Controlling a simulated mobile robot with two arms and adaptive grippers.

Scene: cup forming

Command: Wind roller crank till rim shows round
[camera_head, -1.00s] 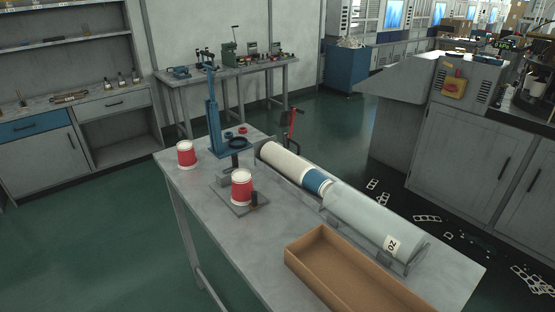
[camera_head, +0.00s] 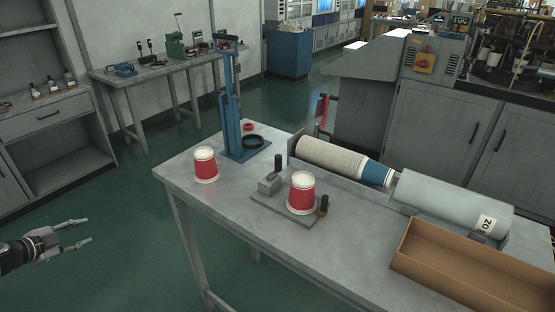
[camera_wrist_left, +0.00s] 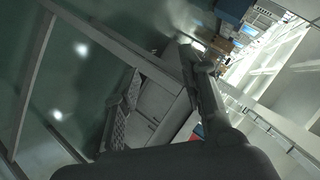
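A red cup with white bands (camera_head: 302,192) stands on a small grey fixture plate (camera_head: 268,209) on the table. A dark upright knob (camera_head: 278,163) rises from a grey block beside the cup, and a short dark handle with a brown base (camera_head: 323,206) stands at its right; which is the crank, I cannot tell. A second red and white cup (camera_head: 205,166) stands at the table's left end. My left gripper (camera_head: 88,232) is open and empty, left of the table and apart from it. My right gripper is not in view.
A blue press (camera_head: 232,125) stands at the table's back left. The table's front left (camera_head: 215,205) is clear.

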